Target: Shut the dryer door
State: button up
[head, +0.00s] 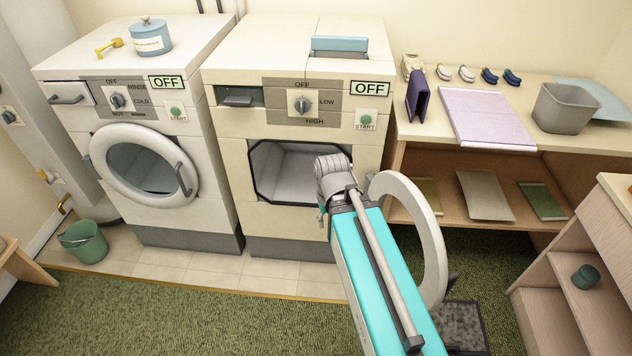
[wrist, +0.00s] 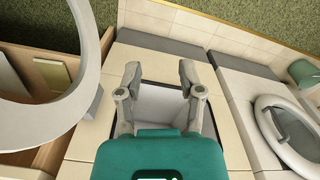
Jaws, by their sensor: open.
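The dryer (head: 226,128) is the cream machine in the middle of the head view, with an OFF display. Its door (head: 430,245) is a pale ring, swung wide open to the right, partly hidden behind my arm. The door also shows at the left of the wrist view (wrist: 82,100). The dryer opening (head: 285,172) is uncovered and its drum looks empty. My gripper (wrist: 160,75) is open and empty, in front of the opening and to the left of the door. In the head view my gripper (head: 325,205) is seen from behind, its fingers mostly hidden. I see no contact with the door.
A washer (head: 215,185) with its round door shut stands left. A green bucket (head: 84,242) is on the floor beside it. A wooden table (head: 400,140) with a lilac cloth and grey bin is right of the dryer. A low shelf (head: 560,310) stands front right.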

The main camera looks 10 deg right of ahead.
aim_at(434, 287)
jog(key=u, duration=0.5)
jog(key=k, duration=1.15)
jog(key=z, duration=0.55)
